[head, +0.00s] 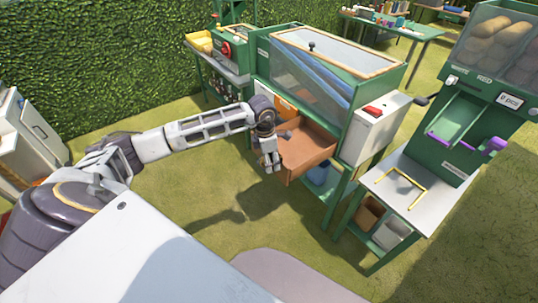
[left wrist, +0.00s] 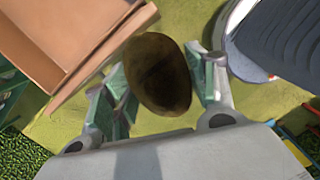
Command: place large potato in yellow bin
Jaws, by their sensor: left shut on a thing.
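A large dark brown potato (left wrist: 158,73) is between the green-padded fingers of my left gripper (left wrist: 165,90) in the left wrist view. The gripper is shut on it. In the head view my left gripper (head: 270,163) hangs just left of the open brown drawer (head: 305,150), above the grass; the potato cannot be made out there. A yellow bin (head: 201,43) shows at the back left, on the green machine. My right gripper is not in view.
The brown drawer juts out of a green machine with a clear sloped cover (head: 325,70). A potato dispenser (head: 490,85) with a grey table (head: 405,190) stands at right. A hedge (head: 100,60) closes off the back left. Open grass lies in front of the drawer.

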